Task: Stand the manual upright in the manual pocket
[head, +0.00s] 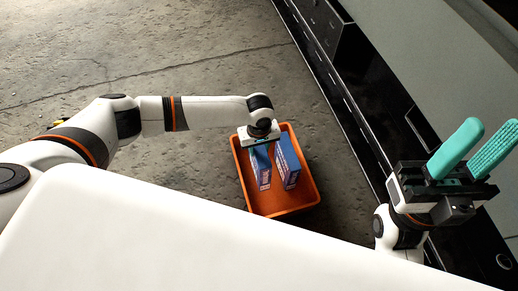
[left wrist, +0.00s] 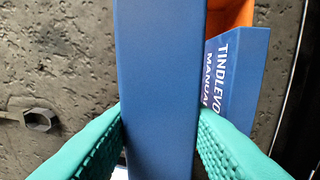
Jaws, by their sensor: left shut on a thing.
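My left gripper (head: 262,142) is over an orange bin and shut on a blue manual (head: 263,172). In the left wrist view the teal fingers (left wrist: 160,145) press on both sides of this manual, whose plain blue face or edge (left wrist: 160,70) fills the middle. A second blue manual (head: 288,160) stands beside it in the bin. In the left wrist view this second one (left wrist: 238,75) shows white lettering, partly "TINDLEVO MANUAL". My right gripper (head: 475,155) is open and empty at the right, fingers apart. I cannot make out the manual pocket.
The orange bin (head: 309,198) stands on the rough grey floor (head: 180,50). A dark cabinet row (head: 345,80) with a grey top runs along the right. A bolt-like dark fitting (left wrist: 40,120) shows at the left of the left wrist view.

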